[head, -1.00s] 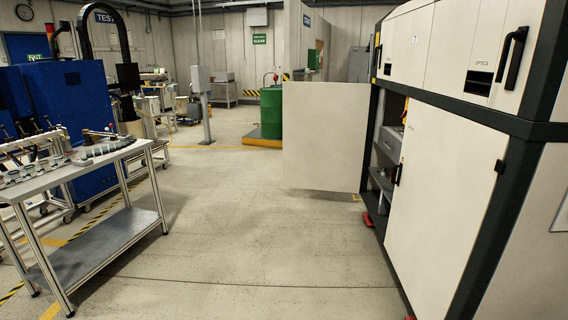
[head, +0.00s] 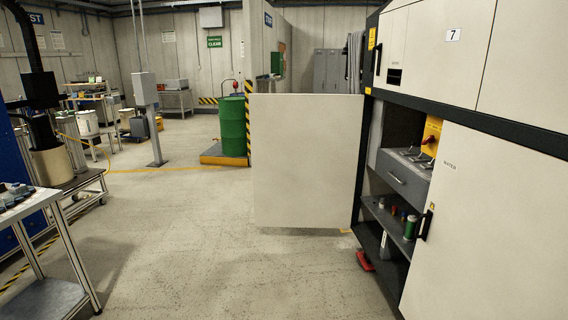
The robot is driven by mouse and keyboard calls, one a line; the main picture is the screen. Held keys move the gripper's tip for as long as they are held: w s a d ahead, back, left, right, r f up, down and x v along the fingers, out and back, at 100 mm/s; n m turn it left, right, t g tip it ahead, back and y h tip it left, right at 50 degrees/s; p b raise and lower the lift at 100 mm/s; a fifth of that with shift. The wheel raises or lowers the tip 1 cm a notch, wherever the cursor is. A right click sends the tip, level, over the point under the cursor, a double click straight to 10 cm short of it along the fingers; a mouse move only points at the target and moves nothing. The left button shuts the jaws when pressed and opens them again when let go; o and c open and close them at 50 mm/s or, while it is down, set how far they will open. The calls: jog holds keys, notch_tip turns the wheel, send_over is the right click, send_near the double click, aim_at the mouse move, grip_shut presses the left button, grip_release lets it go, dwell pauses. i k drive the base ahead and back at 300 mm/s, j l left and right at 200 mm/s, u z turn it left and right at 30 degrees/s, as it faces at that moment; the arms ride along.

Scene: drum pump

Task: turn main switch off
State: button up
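No switch is clearly readable as the main switch. A yellow panel (head: 432,133) with a small red part on it shows inside the open bay of the large white cabinet (head: 478,200) on the right. A grey box (head: 145,89) stands on a post at the left of the aisle; no switch can be made out on it. A green drum (head: 233,125) stands farther back on a low yellow-edged base. My gripper is not in view.
The cabinet's open door (head: 305,160) juts into the aisle. The bay holds a grey drawer unit (head: 404,178) and a shelf with small coloured items. A metal table (head: 38,208) stands at the left. The floor between is clear.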

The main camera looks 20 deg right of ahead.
aim_at(431, 140)
jog(key=i+j, duration=0.1)
jog(key=i, duration=1)
jog(key=i+j, duration=0.1)
jog(key=i, duration=1)
jog(key=i+z, duration=0.7)
jog(key=i+j+z, duration=0.15)
jog(key=i+z, duration=0.2)
jog(key=i, duration=0.1)
